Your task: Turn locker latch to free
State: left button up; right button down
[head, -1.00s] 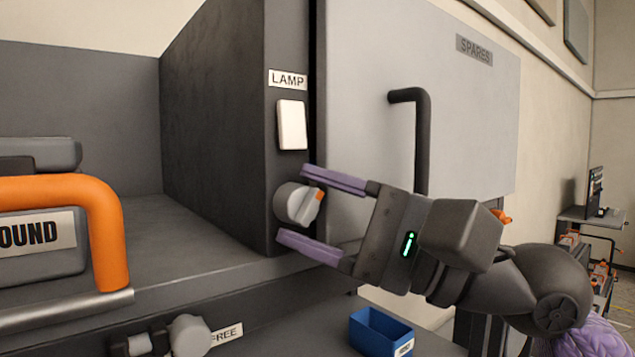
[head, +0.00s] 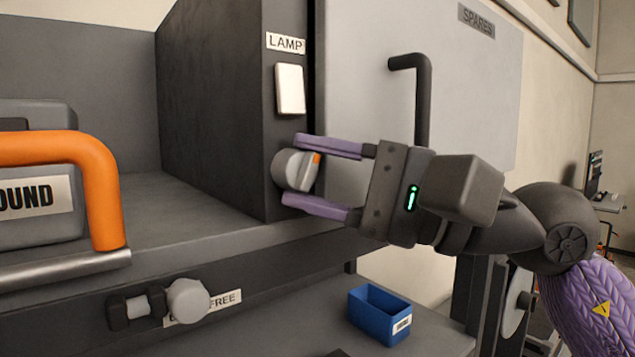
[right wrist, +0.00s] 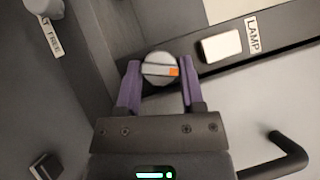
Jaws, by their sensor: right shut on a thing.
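The locker latch is a round grey knob (head: 292,170) with a pale bar and an orange tip, on the dark front edge of the cabinet, beside the grey locker door (head: 360,110) marked SPARES. In the head view the orange tip is at the bar's upper end. My right gripper (head: 325,177) is shut on the knob, one purple finger above it and one below. In the right wrist view the knob (right wrist: 160,68) sits between the fingertips (right wrist: 160,82), its bar lying across from finger to finger, the orange tip on the right. My left gripper is not in view.
A white switch (head: 290,89) under a LAMP label is just above the knob. A black door handle (head: 422,100) stands out near my right gripper. Another round knob (head: 188,300) by a label ending in FREE, a blue bin (head: 380,315) and an orange-handled case (head: 95,180) are lower or left.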

jog(key=shift+n+g+h, duration=0.4)
jog(key=shift+n+h, duration=0.2)
jog(key=shift+n, duration=0.4)
jog(key=shift+r+n+h+p, duration=0.1)
jog(key=shift+n+h+p, duration=0.25)
jog(key=shift+n+h, duration=0.5)
jog(key=shift+n, duration=0.25)
jog(key=c, duration=0.5)
grip_release()
jog(key=b+v, duration=0.3)
jog(key=v, duration=0.7)
